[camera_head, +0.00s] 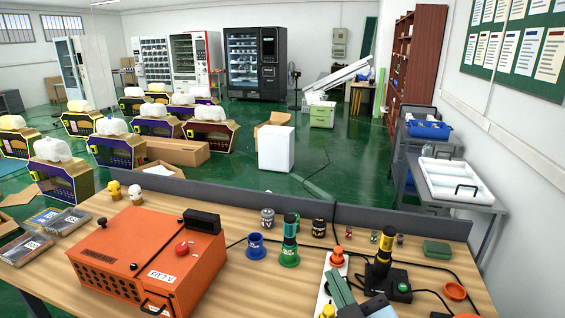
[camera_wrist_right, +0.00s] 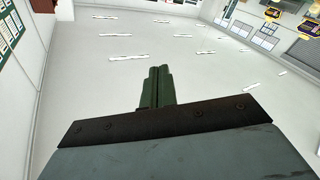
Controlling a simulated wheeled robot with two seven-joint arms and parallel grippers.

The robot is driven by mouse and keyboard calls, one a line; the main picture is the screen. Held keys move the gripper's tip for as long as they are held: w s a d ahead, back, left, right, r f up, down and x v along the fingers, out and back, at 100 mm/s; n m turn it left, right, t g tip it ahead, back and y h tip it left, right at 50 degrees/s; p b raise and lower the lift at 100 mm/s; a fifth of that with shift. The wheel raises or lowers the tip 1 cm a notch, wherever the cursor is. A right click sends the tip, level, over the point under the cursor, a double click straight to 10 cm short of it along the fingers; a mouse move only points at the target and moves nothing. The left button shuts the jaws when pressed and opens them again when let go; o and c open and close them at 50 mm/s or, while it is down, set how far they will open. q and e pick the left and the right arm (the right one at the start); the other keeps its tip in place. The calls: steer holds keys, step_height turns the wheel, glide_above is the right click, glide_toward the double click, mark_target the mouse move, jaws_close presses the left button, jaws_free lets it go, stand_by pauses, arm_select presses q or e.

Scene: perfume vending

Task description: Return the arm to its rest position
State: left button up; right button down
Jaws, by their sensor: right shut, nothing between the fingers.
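My right gripper (camera_head: 340,286) shows at the bottom of the head view, low over the front of the wooden table (camera_head: 232,262). Its green fingers are together with nothing between them. In the right wrist view the closed fingers (camera_wrist_right: 158,88) stand up from the dark bracket, with the ceiling and its lights behind them. My left gripper does not show in the head view.
An orange box (camera_head: 150,255) fills the table's left side. A blue cup (camera_head: 255,246), a green holder with a tool (camera_head: 289,254), a black-yellow tool (camera_head: 384,252) and an orange ring (camera_head: 454,291) stand near the right gripper. A grey partition (camera_head: 245,196) edges the table's back.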

steer(key=s+d+f+m+g+h, duration=0.3)
steer(key=d+f+g, duration=0.15)
steer(key=f, duration=0.25)
steer(key=s+d+f+m+g+h, duration=0.2)
steer(key=s+d+f+g, duration=0.15)
steer(key=d+f, duration=0.2)
steer(key=s+d+f+g, duration=0.3)
steer(key=s+f+g, duration=0.5)
steer(key=s, duration=0.6)
step_height(320, 180, down, 31)
steer(key=s+b, duration=0.2)
steer(key=b, duration=0.5)
steer(key=s+d+f+b, duration=0.1)
steer(key=s+f+b, duration=0.1)
steer(key=s+f, duration=0.6)
steer(key=s+d+f+g+b, duration=0.1)
steer(key=s+d+f+b, duration=0.1)
steer(key=s+f, duration=0.6)
step_height(320, 180, down, 6)
steer(key=shift+r+b, duration=0.15)
steer(key=shift+b, duration=0.65)
steer(key=shift+s, duration=0.1)
